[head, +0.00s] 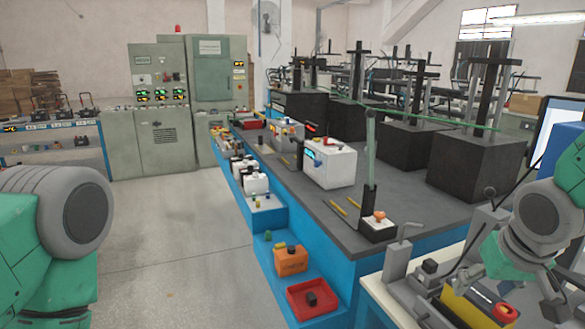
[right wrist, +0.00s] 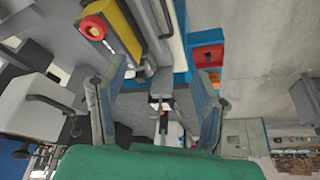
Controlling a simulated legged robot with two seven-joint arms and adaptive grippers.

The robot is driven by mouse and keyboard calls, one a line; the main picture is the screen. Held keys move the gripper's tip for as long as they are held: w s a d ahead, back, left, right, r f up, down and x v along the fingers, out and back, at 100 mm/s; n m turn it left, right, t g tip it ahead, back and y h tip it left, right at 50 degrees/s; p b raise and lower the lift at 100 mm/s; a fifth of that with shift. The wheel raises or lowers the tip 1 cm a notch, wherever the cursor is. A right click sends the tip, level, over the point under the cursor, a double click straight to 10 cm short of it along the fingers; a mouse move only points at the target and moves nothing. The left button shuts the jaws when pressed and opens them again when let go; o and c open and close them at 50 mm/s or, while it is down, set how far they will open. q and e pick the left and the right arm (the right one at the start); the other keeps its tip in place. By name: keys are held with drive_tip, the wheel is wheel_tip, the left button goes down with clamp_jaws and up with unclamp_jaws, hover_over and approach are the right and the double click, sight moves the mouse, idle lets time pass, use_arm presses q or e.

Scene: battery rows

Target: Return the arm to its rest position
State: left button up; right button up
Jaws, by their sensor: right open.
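My right arm comes in from the right edge of the head view. Its green and grey gripper (head: 512,284) is over the bench at the lower right, above a yellow block with a red button (head: 503,313). In the right wrist view the gripper's two fingers (right wrist: 155,80) stand wide apart, with nothing held between them. The yellow block with the red button (right wrist: 95,28) shows at the upper left there, outside the fingers. My left arm's green and grey links fill the lower left of the head view. My left gripper is out of sight.
A blue-sided bench (head: 378,254) with a dark top runs through the middle. A red bin (head: 312,300) and an orange box (head: 290,260) sit on its low blue ledge. A monitor (head: 560,125) stands at the right. The floor at centre left is clear.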

drive_tip(key=s+a+f+g+b, duration=0.1)
drive_tip(key=s+f, duration=0.3)
drive_tip(key=f, duration=0.4)
drive_tip(key=s+a+f+n+g+b, duration=0.1)
drive_tip(key=s+f, duration=0.4)
drive_tip(key=f, duration=0.4)
drive_tip(key=s+a+f+g+b, duration=0.1)
drive_tip(key=s+f, duration=0.3)
drive_tip(key=f, duration=0.4)
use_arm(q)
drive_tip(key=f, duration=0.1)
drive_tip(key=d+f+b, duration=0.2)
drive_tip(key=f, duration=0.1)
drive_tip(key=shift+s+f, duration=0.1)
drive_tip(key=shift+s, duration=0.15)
use_arm(e)
drive_tip(key=s+d+f+n, duration=0.1)
drive_tip(key=s+f, duration=0.9)
drive_tip(key=s, duration=0.2)
drive_tip(key=shift+s+d+f+g+y, duration=0.3)
drive_tip(key=shift+d+f+g, duration=0.05)
drive_tip(key=shift+g, duration=0.05)
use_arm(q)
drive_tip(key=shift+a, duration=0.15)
use_arm(e)
drive_tip(key=shift+a, duration=0.1)
